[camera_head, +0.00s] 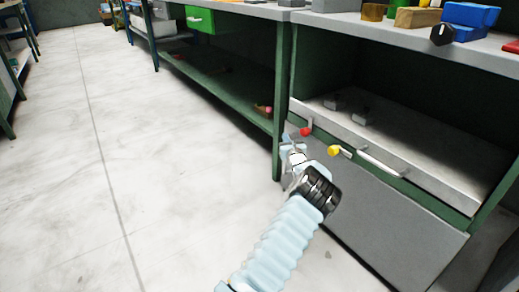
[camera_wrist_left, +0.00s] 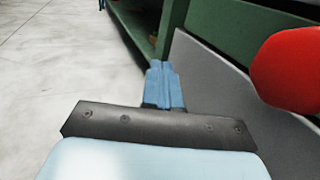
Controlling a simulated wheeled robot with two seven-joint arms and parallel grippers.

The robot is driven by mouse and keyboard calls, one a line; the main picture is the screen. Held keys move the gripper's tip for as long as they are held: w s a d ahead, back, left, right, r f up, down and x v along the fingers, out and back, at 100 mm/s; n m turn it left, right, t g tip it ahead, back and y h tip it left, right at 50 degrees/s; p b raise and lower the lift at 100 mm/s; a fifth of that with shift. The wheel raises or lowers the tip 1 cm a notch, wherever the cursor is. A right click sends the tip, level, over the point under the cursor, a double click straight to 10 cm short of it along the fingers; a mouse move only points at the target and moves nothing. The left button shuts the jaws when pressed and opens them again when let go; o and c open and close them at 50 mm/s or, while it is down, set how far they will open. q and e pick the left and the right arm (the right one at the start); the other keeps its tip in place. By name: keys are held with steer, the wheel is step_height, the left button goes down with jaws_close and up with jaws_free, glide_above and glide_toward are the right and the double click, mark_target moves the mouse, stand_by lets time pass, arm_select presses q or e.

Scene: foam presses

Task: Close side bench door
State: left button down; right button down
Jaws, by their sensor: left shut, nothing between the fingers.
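The side bench (camera_head: 465,205) is a green frame with a grey top and an open compartment at the right of the head view. A large grey door panel (camera_head: 385,220) covers its lower front; I cannot tell exactly how far it stands open. The panel also shows in the left wrist view (camera_wrist_left: 225,85), slanting beside a green beam. My left gripper (camera_head: 290,148) is shut and empty near the panel's upper left corner, by the bench leg. In the left wrist view its blue fingers (camera_wrist_left: 165,85) are together. My right gripper is not in view.
A red knob (camera_head: 306,131), a yellow knob (camera_head: 333,150) and a silver bar handle (camera_head: 383,163) stick out close to my left gripper. Blocks and a blue object (camera_head: 470,16) lie on the bench top. Another green bench (camera_head: 225,85) stands beyond. The floor at left is clear.

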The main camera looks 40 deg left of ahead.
arm_select(q)
steer(key=s+a+p, duration=0.1)
steer(key=s+a, duration=0.1)
steer(key=s, duration=0.8)
steer(key=shift+s+a+p, duration=0.15)
steer(key=shift+s+p, duration=0.05)
steer(key=shift+p, duration=0.1)
